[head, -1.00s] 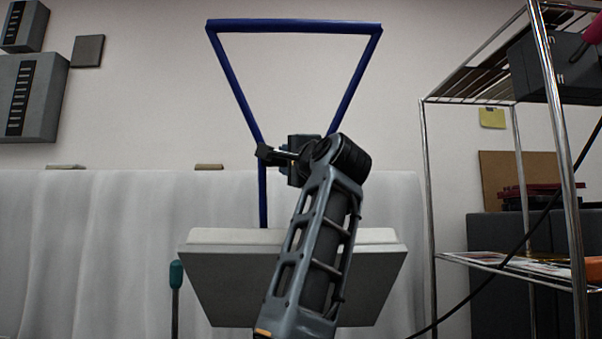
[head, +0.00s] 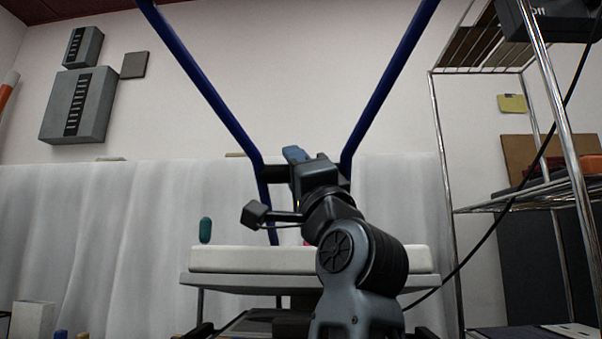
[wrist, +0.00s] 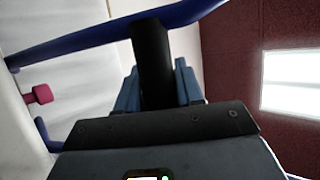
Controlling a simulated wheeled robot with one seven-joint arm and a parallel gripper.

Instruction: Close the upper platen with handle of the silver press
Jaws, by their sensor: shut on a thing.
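The upper platen (head: 220,262) of the press is a pale slab with a grey underside, in the lower middle of the head view. It stands raised and looks near level; dark press parts show below it. Its blue handle (head: 385,85) rises in two spreading bars, with the top cut off by the frame. A dark crosspiece (head: 275,173) joins the bars; it also shows in the wrist view (wrist: 152,65). My gripper (head: 297,160) is shut on this crosspiece, its bluish fingers on either side in the wrist view (wrist: 158,85). My arm hides part of the platen.
A metal wire shelf (head: 500,205) with boxes stands at the right, and a black cable hangs across it. A white curtain (head: 100,240) covers the lower back wall. A magenta knob (wrist: 40,94) shows in the wrist view. Small items lie at the lower left.

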